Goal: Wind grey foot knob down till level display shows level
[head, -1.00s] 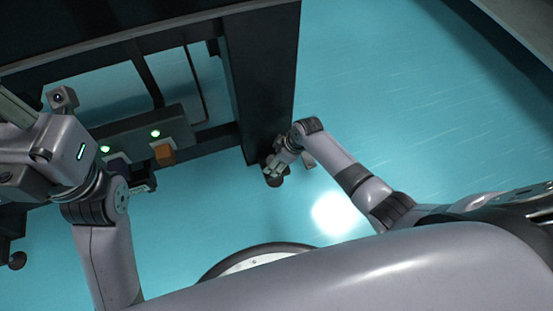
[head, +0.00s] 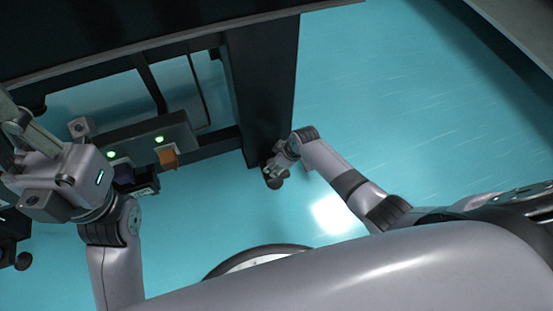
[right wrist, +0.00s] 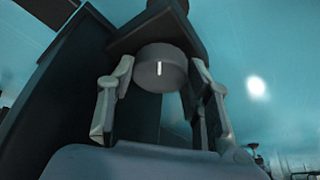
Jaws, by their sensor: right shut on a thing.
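The grey foot knob (right wrist: 160,72) is round with a white mark on its face, pointing nearly straight up in the right wrist view. It sits under the foot of the dark table leg (head: 262,95). My right gripper (right wrist: 162,66) is shut on the knob, one finger on each side. In the head view my right gripper (head: 279,170) is at the leg's bottom and mostly hides the knob. My left gripper (head: 20,122) is at the left edge; its fingertips are unclear. A small dark box (head: 147,189) could be the level display; no reading is legible.
A dark shelf unit (head: 150,133) under the table carries two green lights, with an orange block (head: 169,157) beside one. Another dark foot (head: 22,261) stands at far left. The teal floor (head: 400,110) right of the leg is clear.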

